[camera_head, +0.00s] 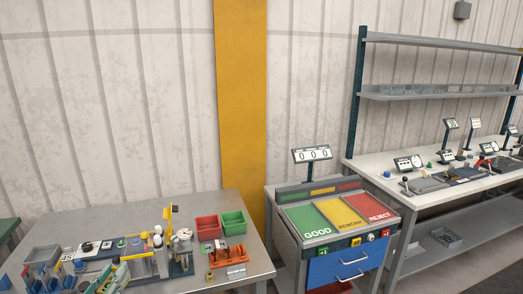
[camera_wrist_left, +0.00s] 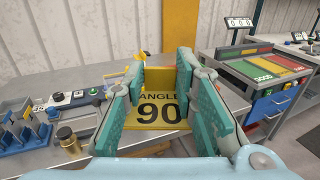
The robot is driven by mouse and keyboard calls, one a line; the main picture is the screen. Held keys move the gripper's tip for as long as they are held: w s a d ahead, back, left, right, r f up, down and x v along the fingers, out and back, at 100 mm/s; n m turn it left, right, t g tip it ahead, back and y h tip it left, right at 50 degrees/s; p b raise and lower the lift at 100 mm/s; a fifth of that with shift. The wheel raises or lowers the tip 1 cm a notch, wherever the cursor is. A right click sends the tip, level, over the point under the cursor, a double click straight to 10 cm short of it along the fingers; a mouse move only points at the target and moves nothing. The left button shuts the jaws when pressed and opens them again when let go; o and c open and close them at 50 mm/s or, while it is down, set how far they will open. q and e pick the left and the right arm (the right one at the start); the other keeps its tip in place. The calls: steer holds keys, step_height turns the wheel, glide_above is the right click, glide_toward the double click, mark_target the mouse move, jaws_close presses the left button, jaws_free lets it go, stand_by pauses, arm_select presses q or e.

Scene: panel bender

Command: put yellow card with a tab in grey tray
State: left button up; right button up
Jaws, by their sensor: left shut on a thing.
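A yellow card (camera_wrist_left: 158,112) with "ANGLE 90" in dark print shows between the teal fingers of my left gripper (camera_wrist_left: 161,70) in the left wrist view. My left gripper is shut on the card. In the head view the same gripper (camera_head: 113,276) is low at the left, over the front of the workbench, and the card is hard to make out there. A grey open box (camera_head: 42,255) stands at the bench's left end; I cannot tell whether it is the grey tray. My right gripper is not in view.
A small bending machine (camera_head: 180,262) with a yellow upright part stands right of my left gripper. Red (camera_head: 207,227) and green (camera_head: 233,223) bins lie behind an orange fixture (camera_head: 228,256). A blue rack (camera_wrist_left: 25,132) and brass cylinder (camera_wrist_left: 68,139) are at left. The bench's back is clear.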

arm_select(q)
steer(key=s+d+r+m+g+h, duration=0.2)
steer(key=s+d+m+g+h, duration=0.75)
steer(key=s+d+h, duration=0.65)
steer(key=shift+m+t+y, duration=0.55)
steer(key=shift+t+y, duration=0.35)
steer(key=shift+t, duration=0.05)
steer(key=f+b, duration=0.2)
steer(key=w+f+b, duration=0.1)
steer(key=b, duration=0.1)
steer(key=d+f+b, duration=0.1)
steer(key=f, duration=0.1)
steer(key=shift+w+f+b, duration=0.25)
steer(key=shift+f+b, duration=0.05)
steer(key=shift+b, duration=0.1)
steer(key=shift+r, duration=0.1)
